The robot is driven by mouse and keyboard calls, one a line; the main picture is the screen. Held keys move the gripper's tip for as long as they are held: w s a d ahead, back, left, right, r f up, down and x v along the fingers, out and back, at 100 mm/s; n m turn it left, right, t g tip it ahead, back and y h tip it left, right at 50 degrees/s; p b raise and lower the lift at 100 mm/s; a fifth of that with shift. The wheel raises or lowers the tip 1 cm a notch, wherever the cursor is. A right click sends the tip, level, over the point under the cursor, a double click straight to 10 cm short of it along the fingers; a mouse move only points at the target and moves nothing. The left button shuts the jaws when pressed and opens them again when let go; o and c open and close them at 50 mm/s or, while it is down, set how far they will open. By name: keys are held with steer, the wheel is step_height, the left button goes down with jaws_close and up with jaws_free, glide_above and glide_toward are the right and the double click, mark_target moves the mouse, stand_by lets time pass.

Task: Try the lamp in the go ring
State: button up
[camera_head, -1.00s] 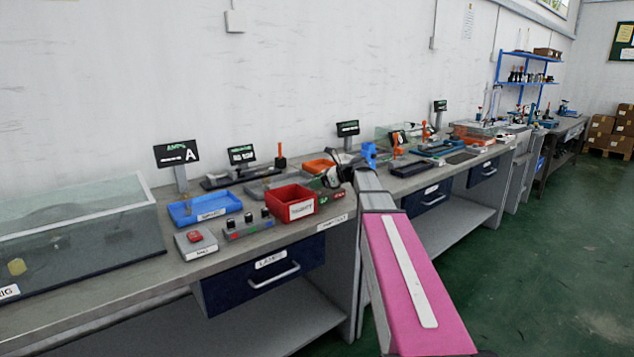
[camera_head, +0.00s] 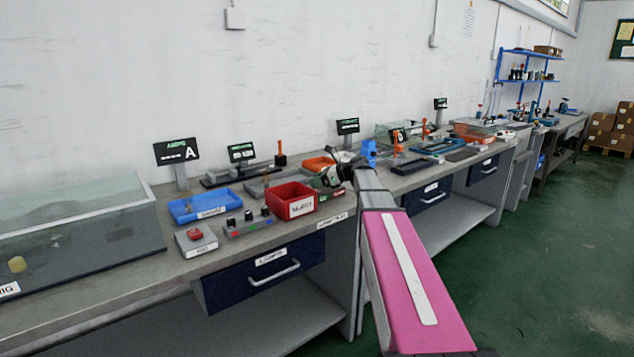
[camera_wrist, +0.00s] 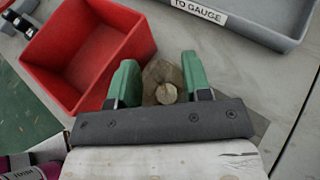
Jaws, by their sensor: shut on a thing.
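In the wrist view my gripper (camera_wrist: 160,82) has its two green fingers closed on a small translucent brownish piece with a pale round end, which looks like the lamp (camera_wrist: 167,93). In the head view my gripper (camera_head: 331,178) hangs over the bench just right of the red bin. The lamp is too small to make out there. A small block with green and red markings (camera_head: 335,193) stands on the bench below the gripper, partly hidden by it. I cannot make out the go ring in either view.
The red bin (camera_head: 292,201) is close to my gripper, and its wall (camera_wrist: 45,62) shows left of the fingers. A grey tray marked TO GAUGE (camera_wrist: 255,32) lies beyond.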

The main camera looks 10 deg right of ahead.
steer(key=shift+r, duration=0.2)
steer(key=shift+r, duration=1.2)
steer(key=shift+r, duration=3)
